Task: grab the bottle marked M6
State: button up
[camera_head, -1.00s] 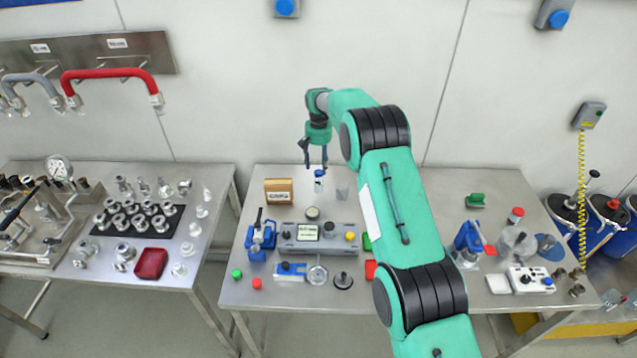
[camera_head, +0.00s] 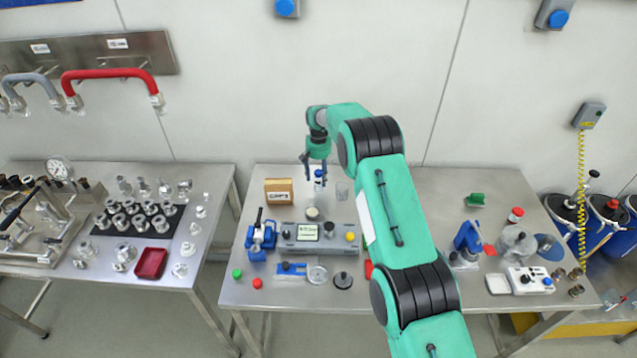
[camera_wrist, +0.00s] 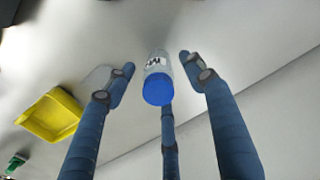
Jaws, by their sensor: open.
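A small clear bottle with a blue cap and a white label stands at the back of the middle table in the head view (camera_head: 319,181). In the wrist view the bottle (camera_wrist: 157,64) lies between the fingertips, cap toward the camera; its label marking is too blurred to read surely. My gripper (camera_head: 316,184) is open, with its blue fingers reaching down around the bottle. In the wrist view my gripper (camera_wrist: 158,72) has one finger on either side of the bottle with gaps, and a third finger partly behind the cap.
A glass beaker (camera_head: 342,191) stands close to the right of the bottle. A brown box marked CAPS (camera_head: 278,191) is to the left, and a small round dish (camera_head: 312,213) is in front. A grey instrument (camera_head: 303,237) stands nearer the front edge. The table's back right is mostly clear.

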aim_at(319, 184)
jog(key=shift+s+f, duration=0.2)
jog(key=shift+f, duration=2.15)
jog(key=c, duration=1)
